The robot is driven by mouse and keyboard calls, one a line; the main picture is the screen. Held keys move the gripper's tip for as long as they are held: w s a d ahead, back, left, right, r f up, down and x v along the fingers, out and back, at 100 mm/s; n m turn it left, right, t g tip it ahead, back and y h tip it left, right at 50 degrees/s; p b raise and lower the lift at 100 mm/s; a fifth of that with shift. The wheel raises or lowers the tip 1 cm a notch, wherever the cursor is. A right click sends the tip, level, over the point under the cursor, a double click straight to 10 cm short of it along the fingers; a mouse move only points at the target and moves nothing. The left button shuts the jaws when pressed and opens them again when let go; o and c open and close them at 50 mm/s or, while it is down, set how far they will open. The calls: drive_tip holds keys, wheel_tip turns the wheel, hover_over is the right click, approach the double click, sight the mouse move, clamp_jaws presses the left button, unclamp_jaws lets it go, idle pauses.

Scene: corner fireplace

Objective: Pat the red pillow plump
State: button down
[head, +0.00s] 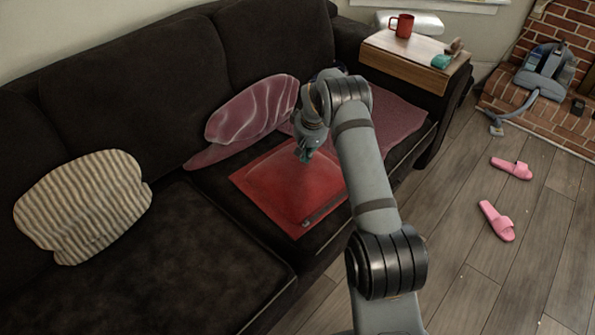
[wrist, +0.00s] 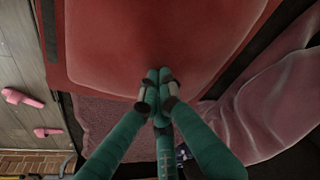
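The red pillow (head: 275,190) lies flat on the seat of the dark sofa, a flat red border around its raised middle. My gripper (head: 304,155) is over the back right part of the pillow in the head view, pointing down. In the wrist view the pillow (wrist: 180,45) fills the upper middle, and the teal fingers of my gripper (wrist: 158,75) are together at its near edge with nothing seen between them. I cannot tell whether the fingertips touch the cloth. My arm hides the pillow's right side in the head view.
A pink patterned pillow (head: 255,108) leans on the backrest behind the red pillow, and a pink blanket (head: 397,122) lies to its right. A striped pillow (head: 82,207) is at left. A wooden tray (head: 405,62) with a red mug (head: 402,25) sits on the armrest. Pink slippers (head: 497,220) lie on the floor.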

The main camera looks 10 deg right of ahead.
drive_tip(key=shift+f+b, duration=0.35)
drive_tip(key=shift+f, duration=0.25)
drive_tip(key=shift+r, duration=0.1)
drive_tip(key=shift+w+p+v, duration=0.15)
drive_tip(key=shift+p+v, duration=0.35)
drive_tip(key=shift+v, duration=0.15)
drive_tip(key=shift+w+p+v, duration=0.15)
drive_tip(key=shift+p+v, duration=0.35)
drive_tip(key=shift+v, duration=0.15)
